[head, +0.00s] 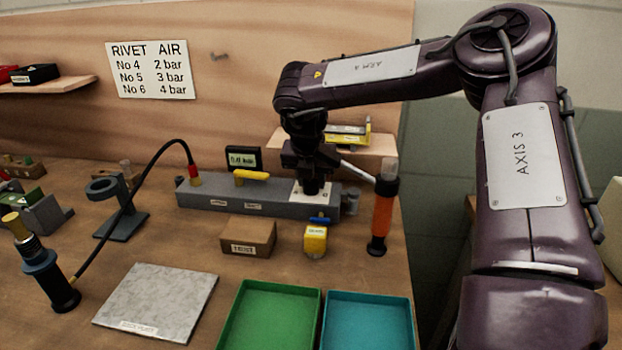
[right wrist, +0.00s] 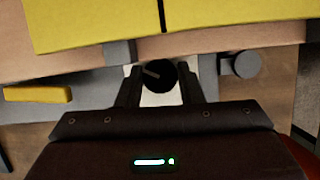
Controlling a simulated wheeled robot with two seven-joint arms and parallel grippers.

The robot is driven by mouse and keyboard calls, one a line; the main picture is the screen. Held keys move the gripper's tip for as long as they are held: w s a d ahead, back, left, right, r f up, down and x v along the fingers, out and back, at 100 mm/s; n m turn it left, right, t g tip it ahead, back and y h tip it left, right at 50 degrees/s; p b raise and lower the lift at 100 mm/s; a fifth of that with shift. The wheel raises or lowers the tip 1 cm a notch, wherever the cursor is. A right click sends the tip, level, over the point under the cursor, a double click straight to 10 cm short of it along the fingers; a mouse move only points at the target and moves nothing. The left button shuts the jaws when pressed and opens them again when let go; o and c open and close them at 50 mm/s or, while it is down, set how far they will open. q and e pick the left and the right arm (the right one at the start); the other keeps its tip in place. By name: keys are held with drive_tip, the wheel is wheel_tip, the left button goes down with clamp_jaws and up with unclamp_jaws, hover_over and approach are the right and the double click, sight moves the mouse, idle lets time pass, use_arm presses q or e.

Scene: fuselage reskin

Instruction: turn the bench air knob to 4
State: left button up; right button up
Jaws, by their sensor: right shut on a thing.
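The bench air knob (right wrist: 158,76) is a round black knob with a pale pointer line, on a white plate in the right wrist view. In the head view the white plate (head: 299,196) lies on the right end of a long grey air block (head: 225,199). My right gripper (head: 312,182) reaches down onto the knob from above and is shut on it; its fingers (right wrist: 160,88) stand either side of the knob. The gripper hides most of the knob and its scale in the head view. A small black display (head: 243,158) behind the block shows a bar reading too small to read surely. My left gripper is out of view.
A yellow handle (head: 251,175) sits on the block left of the knob. A cardboard box (head: 248,236), a yellow block (head: 315,241) and an orange-black tool (head: 382,210) stand close by. Green (head: 235,316) and teal (head: 327,318) trays lie in front. A wall chart (head: 151,69) pairs No 6 with 4 bar.

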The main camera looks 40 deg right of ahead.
drive_tip(key=o, duration=1)
drive_tip(key=shift+r, duration=0.1)
drive_tip(key=v, duration=0.7)
drive_tip(key=shift+r, duration=0.25)
drive_tip(key=shift+a, duration=0.15)
